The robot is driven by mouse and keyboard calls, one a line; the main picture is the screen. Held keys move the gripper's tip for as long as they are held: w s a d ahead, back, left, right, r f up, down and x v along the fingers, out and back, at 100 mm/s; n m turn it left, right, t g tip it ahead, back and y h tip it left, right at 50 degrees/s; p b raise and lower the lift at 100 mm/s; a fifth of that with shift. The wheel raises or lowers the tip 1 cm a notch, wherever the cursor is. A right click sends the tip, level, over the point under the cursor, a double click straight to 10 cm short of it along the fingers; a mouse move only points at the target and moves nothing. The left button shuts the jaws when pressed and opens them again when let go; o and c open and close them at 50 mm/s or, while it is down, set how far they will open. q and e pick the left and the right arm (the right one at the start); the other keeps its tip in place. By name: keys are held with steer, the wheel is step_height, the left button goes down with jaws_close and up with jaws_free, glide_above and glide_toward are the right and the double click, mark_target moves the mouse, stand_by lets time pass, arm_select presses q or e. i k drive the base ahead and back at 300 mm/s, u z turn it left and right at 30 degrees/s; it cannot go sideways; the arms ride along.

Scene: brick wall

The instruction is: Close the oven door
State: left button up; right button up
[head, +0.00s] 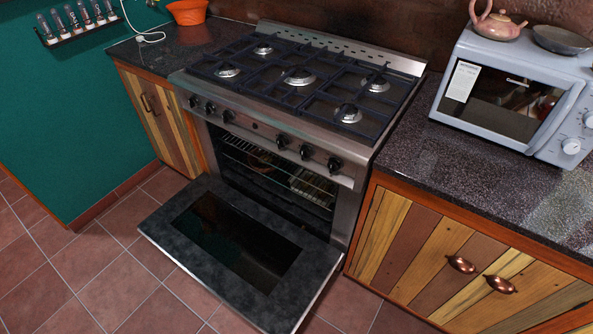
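The oven (345,168) is a steel range with black knobs and several gas burners on top, set between two counters. Its door (205,274) is folded down and open, lying roughly flat with its dark glass window (240,243) facing up. The oven cavity with wire racks (275,172) shows behind it. The door's handle is not visible from here. Neither of my grippers is in view.
A microwave (510,95) stands on the right counter (450,165), with a pink teapot (497,24) and a dark pan (562,40) on it. An orange bowl (187,12) is on the left counter (165,52). The tiled floor (110,265) left of the door is clear.

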mark_target(271, 271)
steer(key=z, duration=0.5)
steer(key=i, duration=0.45)
steer(key=u, duration=1.35)
